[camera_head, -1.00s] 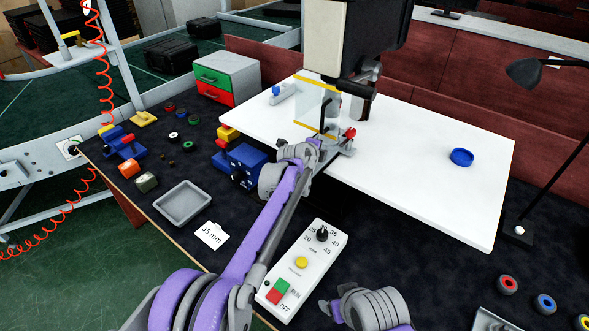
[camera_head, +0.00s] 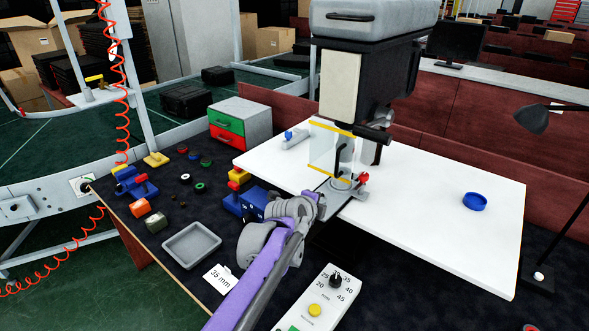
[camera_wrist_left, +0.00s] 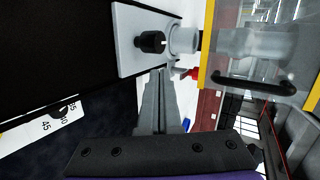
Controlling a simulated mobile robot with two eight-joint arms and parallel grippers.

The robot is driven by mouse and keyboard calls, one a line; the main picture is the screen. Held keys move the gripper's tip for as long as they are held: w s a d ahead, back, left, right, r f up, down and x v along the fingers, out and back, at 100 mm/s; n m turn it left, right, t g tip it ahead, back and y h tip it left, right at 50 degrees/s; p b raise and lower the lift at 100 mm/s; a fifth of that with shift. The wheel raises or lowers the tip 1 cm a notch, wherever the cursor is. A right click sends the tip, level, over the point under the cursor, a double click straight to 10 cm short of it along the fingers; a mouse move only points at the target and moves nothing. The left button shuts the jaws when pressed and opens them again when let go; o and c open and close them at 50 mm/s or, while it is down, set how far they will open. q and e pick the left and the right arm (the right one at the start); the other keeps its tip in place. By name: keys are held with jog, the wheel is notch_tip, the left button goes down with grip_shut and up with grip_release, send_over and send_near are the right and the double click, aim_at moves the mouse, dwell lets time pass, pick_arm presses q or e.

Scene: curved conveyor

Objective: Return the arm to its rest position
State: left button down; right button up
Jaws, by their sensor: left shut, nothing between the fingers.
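My left arm, purple and grey, reaches up from the bottom of the head view. Its gripper (camera_head: 322,199) is at the front of the machine, close to the grey clamp (camera_head: 347,190) with a red knob below the clear yellow-edged guard (camera_head: 332,148). In the left wrist view the gripper's grey fingers (camera_wrist_left: 160,103) are together with nothing between them. They point at the grey plate (camera_wrist_left: 133,40) with a black knob; I cannot tell whether they touch anything. My right gripper is out of view.
A white table (camera_head: 440,215) with a blue ring dish (camera_head: 475,201) lies right of the machine. A control box (camera_head: 325,300), a grey tray (camera_head: 191,245) and a blue fixture (camera_head: 243,203) stand near my left arm. A black lamp (camera_head: 530,119) is at the right.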

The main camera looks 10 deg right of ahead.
pick_arm(q)
jog(key=s+a+n, duration=0.1)
jog(key=a+n, duration=0.1)
jog(key=a, duration=0.2)
jog(key=s+a+n+y, duration=0.1)
jog(key=s+a, duration=0.1)
jog(key=a, duration=0.2)
jog(key=s+a+n+y, duration=0.1)
jog(key=s+a+n, duration=0.1)
jog(key=a, duration=0.2)
jog(key=shift+a+n+g, duration=0.2)
jog(key=shift+n+g, duration=0.1)
jog(key=s+a+f+n+g+y, duration=0.1)
jog(key=s+a+f+n, duration=0.3)
jog(key=s+a, duration=0.5)
jog(key=s+a+f+n+g+y, duration=0.1)
jog(key=s+a+f+n+y, duration=0.2)
jog(key=s+a+n, duration=0.6)
jog(key=s+a+f+n+g+y, duration=0.1)
jog(key=s+a+f+n, duration=0.5)
jog(key=s+a, duration=0.3)
jog(key=s+n, duration=0.1)
jog(key=s, duration=0.2)
jog(key=shift+a+y, duration=0.3)
jog(key=shift+y, duration=0.1)
